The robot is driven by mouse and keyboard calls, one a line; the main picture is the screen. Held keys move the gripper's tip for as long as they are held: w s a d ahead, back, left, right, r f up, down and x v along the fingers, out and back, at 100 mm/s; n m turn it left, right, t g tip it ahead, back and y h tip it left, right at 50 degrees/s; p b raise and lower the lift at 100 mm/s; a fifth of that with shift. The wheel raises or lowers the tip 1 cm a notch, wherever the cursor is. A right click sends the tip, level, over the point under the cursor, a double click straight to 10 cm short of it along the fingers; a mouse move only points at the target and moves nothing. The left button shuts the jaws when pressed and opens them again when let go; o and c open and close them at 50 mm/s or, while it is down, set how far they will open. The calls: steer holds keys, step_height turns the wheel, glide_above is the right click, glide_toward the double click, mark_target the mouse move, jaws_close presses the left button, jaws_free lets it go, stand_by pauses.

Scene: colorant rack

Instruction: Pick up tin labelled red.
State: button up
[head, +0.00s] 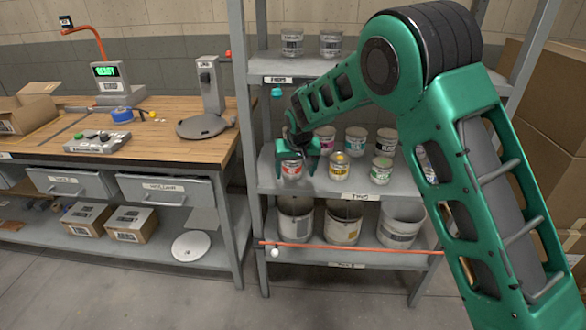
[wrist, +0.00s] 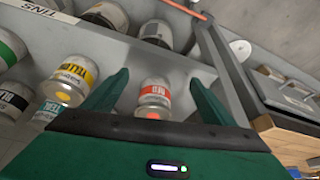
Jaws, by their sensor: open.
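The tin labelled red (head: 291,170) stands at the front left of the middle shelf. In the wrist view the red-labelled tin (wrist: 153,100) shows between my two green fingers, with visible gaps on both sides. My gripper (head: 297,160) is open and reaches down over this tin, partly hiding its top in the head view. The tin with the yellow label (head: 339,166) stands just to its right; in the wrist view this yellow tin (wrist: 70,83) is close outside my left-hand finger.
Several other tins, including a green-labelled one (head: 382,171), stand on the same shelf (head: 325,188). Large buckets (head: 343,222) fill the shelf below. A rack post (head: 241,100) stands left of my gripper, beside the wooden workbench (head: 170,140).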

mark_target(294, 162)
steer(key=w, duration=0.4)
steer(key=w+a, duration=0.1)
steer(key=w, duration=0.1)
steer(key=shift+w+a, duration=0.15)
steer(key=shift+w, duration=1)
steer(key=shift+x, duration=1.05)
steer(key=shift+w+a+f, duration=0.1)
steer(key=shift+w+f, duration=0.15)
steer(key=shift+f, duration=0.2)
steer(key=c, duration=1.3)
